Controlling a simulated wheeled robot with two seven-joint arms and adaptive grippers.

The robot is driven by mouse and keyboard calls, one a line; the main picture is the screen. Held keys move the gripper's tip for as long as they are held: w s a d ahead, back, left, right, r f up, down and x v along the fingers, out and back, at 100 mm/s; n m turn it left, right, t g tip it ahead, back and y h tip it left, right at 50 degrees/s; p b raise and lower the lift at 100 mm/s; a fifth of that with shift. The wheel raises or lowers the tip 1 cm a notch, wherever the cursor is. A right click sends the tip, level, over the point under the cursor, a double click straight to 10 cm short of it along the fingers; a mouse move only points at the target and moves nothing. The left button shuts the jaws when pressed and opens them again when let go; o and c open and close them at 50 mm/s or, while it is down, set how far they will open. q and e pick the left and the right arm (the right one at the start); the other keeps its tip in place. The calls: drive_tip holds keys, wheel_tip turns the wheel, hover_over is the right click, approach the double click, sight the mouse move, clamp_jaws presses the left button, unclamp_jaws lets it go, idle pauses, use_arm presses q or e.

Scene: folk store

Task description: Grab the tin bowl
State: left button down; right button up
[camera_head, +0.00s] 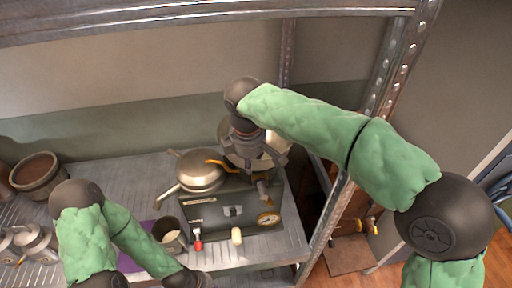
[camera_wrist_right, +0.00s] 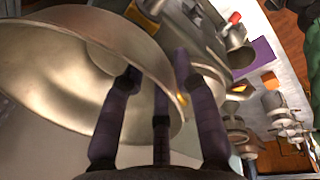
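The tin bowl (camera_wrist_right: 75,65) is a large, shiny, pale metal bowl filling the left of the right wrist view, its open inside facing the camera. In the head view the bowl (camera_head: 279,146) is partly hidden behind my right gripper (camera_head: 252,172). In the wrist view my right gripper (camera_wrist_right: 157,70) has its dark fingers apart at the rim. One finger is in front of the bowl's inside, and another is beyond the rim. I cannot tell whether they touch the metal.
A lidded pan (camera_head: 200,172) sits on a grey stove-like box (camera_head: 215,215) just left of my right gripper. A metal cup (camera_head: 170,236) stands left of the box. A clay pot (camera_head: 38,175) is at the far left. The shelf's metal post (camera_head: 343,195) rises at the right.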

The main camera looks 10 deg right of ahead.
drive_tip(key=shift+f, duration=0.55)
clamp_jaws()
drive_tip(key=shift+r, duration=0.1)
